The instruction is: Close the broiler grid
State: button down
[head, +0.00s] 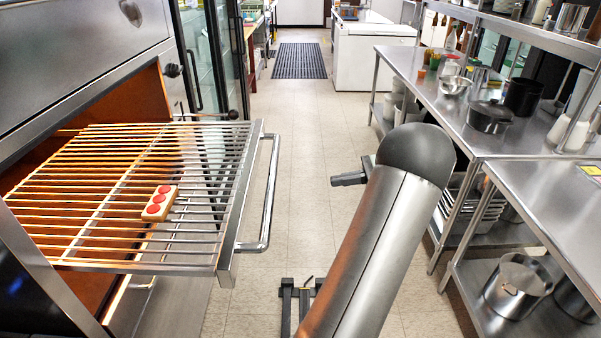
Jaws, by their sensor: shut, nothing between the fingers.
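The broiler grid (226,215) is a wire rack pulled out of the broiler opening on the left, sticking out into the aisle. Its bar handle (268,200) runs along its right edge. A piece of bread with three red slices (158,203) lies on the bars. My gripper (338,180) shows as a small dark tip, jutting left from behind my arm. It is shut and empty, to the right of the handle and clear of it. The rest of the gripper is hidden behind my arm.
The broiler body (70,50) stands at the left, its inside glowing orange. Steel counters with pots (490,117) line the right side, with a large pot (517,285) on a lower shelf. The tiled aisle between is free back to a dark mat (299,60).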

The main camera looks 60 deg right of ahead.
jog(key=p+x, duration=0.2)
jog(key=x, duration=1.1)
jog(key=shift+s+a+r, duration=0.1)
jog(key=shift+s+a, duration=0.05)
jog(key=shift+a, duration=0.05)
jog(key=shift+w+a, duration=0.2)
jog(key=shift+w, duration=0.2)
